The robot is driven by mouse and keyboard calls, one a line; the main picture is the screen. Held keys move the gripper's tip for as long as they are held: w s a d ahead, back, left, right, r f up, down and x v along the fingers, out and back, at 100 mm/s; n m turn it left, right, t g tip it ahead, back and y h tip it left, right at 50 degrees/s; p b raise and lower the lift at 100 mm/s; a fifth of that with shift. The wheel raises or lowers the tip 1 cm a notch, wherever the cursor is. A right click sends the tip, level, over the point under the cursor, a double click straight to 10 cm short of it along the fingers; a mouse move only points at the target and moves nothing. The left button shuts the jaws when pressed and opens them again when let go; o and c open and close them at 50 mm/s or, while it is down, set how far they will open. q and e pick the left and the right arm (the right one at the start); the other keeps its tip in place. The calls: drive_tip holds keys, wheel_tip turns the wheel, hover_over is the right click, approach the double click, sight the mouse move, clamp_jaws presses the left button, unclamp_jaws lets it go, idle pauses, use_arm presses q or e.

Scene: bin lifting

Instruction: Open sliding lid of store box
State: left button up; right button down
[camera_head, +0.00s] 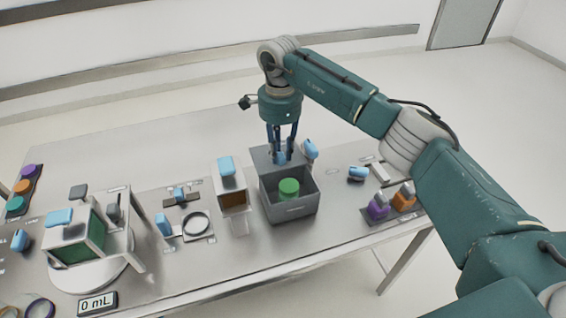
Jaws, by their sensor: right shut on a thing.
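The grey store box (290,212) stands on the table right of the middle, and its open top shows the inside. A green cylinder (289,187) sits in it. The grey lid (262,156) is at the box's back side, clear of most of the opening. My right gripper (280,157) points down from above and is shut on the lid's blue handle (279,158); the fingers partly hide the handle. My left gripper is not in view.
A box with a blue handle (232,187) stands close on the left. A blue handle (310,149) is just right of the gripper. Purple and orange pieces (379,205) stand farther right. A 0 mL display (97,303) is at front left. The table's back left is clear.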

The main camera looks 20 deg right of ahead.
sight(281, 156)
drive_tip(key=shift+s+r, duration=0.1)
drive_tip(key=c, duration=1.4)
unclamp_jaws()
drive_tip(key=shift+c, duration=0.2)
drive_tip(key=shift+s, duration=0.1)
drive_tip(key=shift+r, duration=0.25)
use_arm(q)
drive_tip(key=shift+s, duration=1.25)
use_arm(e)
wheel_tip(281, 156, up, 12)
drive_tip(key=shift+f, duration=0.25)
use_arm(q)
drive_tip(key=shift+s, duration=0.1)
use_arm(e)
drive_tip(key=shift+f, duration=0.1)
